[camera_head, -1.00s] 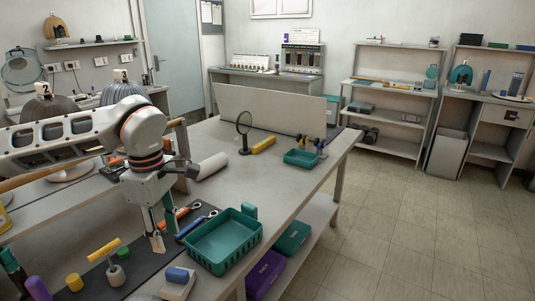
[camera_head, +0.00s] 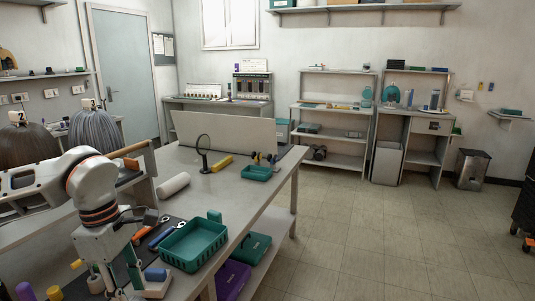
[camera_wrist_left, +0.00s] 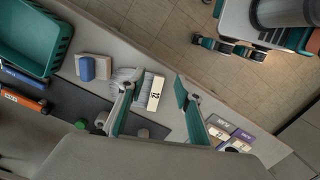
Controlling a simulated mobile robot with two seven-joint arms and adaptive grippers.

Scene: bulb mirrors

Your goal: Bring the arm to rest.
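My left arm comes in from the left in the head view and bends down over the near end of the workbench (camera_head: 235,213). Its left gripper (camera_head: 118,290) hangs low near the bottom edge, beside a blue block on a pale base (camera_head: 155,277). In the left wrist view the two fingers of this gripper (camera_wrist_left: 157,90) stand wide apart with nothing held between them. A pale numbered card (camera_wrist_left: 155,93) shows in the gap, beyond the fingers. My right gripper cannot be made out in either view.
A green basket (camera_head: 194,245) stands near the bench's right edge; it also shows in the left wrist view (camera_wrist_left: 30,45). A white roll (camera_head: 173,185), a ring-shaped stand (camera_head: 204,155) and a small green tray (camera_head: 257,173) lie farther back.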

